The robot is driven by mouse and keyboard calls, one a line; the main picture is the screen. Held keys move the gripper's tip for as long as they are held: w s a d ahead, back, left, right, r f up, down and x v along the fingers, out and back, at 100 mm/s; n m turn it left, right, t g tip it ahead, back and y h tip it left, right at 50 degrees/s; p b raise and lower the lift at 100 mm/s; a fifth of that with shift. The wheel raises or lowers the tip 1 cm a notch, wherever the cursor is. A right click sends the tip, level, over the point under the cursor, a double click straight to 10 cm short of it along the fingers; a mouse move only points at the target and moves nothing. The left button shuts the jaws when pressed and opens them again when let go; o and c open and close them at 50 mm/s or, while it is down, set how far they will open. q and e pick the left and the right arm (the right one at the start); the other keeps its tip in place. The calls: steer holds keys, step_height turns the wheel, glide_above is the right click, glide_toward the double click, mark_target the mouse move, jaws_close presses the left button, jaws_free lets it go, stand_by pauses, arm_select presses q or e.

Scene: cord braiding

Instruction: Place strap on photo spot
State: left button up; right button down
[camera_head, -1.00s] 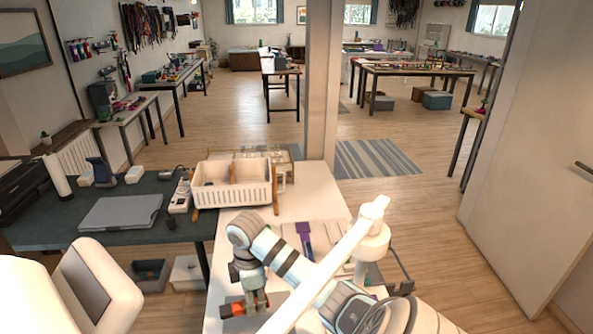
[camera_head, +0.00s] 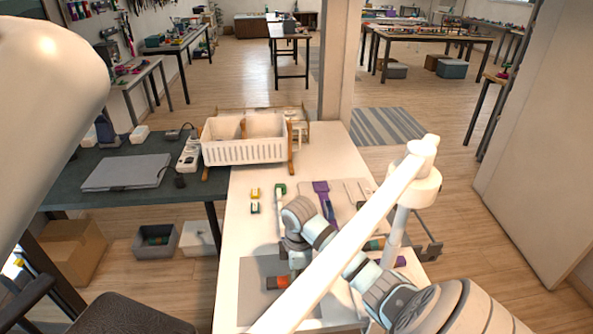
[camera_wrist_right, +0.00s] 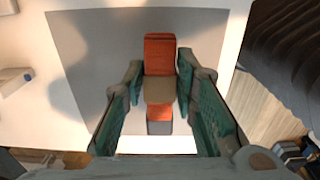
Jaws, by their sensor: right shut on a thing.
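The strap, an orange band with a tan middle part (camera_wrist_right: 160,45), lies over the grey photo spot sheet in the right wrist view. In the head view its orange end (camera_head: 277,283) shows over the grey sheet (camera_head: 252,310); the rest is hidden by my right gripper. My right gripper (camera_wrist_right: 158,88) is shut on the strap, with a green-padded finger on either side of it. In the head view the gripper (camera_head: 298,266) is low over the sheet. Whether the strap touches the sheet cannot be told. My left gripper is not in view.
A white post (camera_head: 394,240) with a long slanting boom (camera_head: 340,240) crosses above the white table. A white basket (camera_head: 243,150) stands at the table's back. A purple strap (camera_head: 321,190) and small yellow and green pieces (camera_head: 255,195) lie mid-table. A laptop (camera_head: 126,172) is on the dark desk.

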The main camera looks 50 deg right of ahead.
step_height(320, 180, down, 4)
steer(key=shift+a+f+b, duration=0.1)
steer(key=shift+f+b, duration=0.1)
steer(key=shift+b, duration=0.3)
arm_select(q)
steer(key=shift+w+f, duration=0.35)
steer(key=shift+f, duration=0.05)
arm_select(e)
steer(key=shift+f, duration=0.15)
steer(key=c, duration=1.3)
jaws_free()
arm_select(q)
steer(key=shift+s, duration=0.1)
arm_select(e)
step_height(320, 180, up, 13)
steer(key=p, duration=0.3)
steer(key=shift+w+f+p, duration=0.1)
steer(key=shift+f+p, duration=0.1)
steer(key=shift+p, duration=0.2)
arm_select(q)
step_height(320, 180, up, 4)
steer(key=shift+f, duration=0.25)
arm_select(e)
steer(key=shift+f, duration=0.1)
